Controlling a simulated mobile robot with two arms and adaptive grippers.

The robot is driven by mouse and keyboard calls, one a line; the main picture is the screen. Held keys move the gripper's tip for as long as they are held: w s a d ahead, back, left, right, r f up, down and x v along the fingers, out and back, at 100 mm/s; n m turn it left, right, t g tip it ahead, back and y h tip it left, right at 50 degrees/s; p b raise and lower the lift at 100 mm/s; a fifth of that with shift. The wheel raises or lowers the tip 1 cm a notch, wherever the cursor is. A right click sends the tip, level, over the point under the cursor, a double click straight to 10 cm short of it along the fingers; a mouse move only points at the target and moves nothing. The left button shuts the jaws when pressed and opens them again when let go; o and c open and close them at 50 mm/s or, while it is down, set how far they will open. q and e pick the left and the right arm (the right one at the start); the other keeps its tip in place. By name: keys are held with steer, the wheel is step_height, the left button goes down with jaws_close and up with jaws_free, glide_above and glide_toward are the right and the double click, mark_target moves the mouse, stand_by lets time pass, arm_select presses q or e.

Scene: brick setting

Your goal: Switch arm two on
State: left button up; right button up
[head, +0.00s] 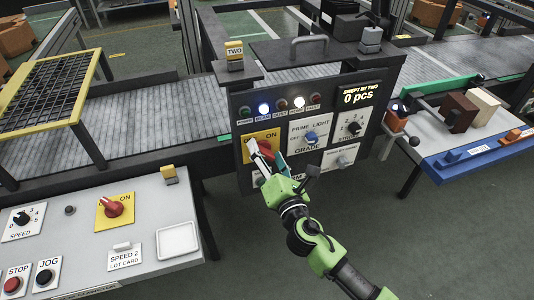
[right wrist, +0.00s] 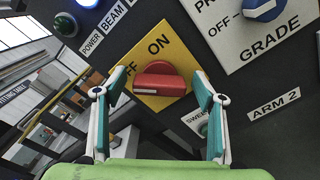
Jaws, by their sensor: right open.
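My left gripper is not in view.
Lamps run above the switch. Another console (head: 130,259) at left has its own red switch (head: 112,209). A conveyor (head: 150,112) runs behind. Blocks (head: 458,112) sit on a table at right.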

steer(key=c, duration=1.1)
steer(key=shift+m, duration=0.3)
steer(key=m+b, duration=0.1)
steer(key=m, duration=0.1)
steer(key=shift+f+m, duration=0.15)
steer(key=shift+m, duration=0.25)
steer(key=m, duration=0.4)
steer(key=shift+f+b, duration=0.1)
steer(key=shift+b, duration=0.3)
steer(key=m, duration=0.5)
steer(key=shift+f, duration=0.1)
steer(key=m+p, duration=0.1)
steer(key=m, duration=0.4)
steer(key=shift+f, duration=0.15)
steer(key=shift+m, duration=0.4)
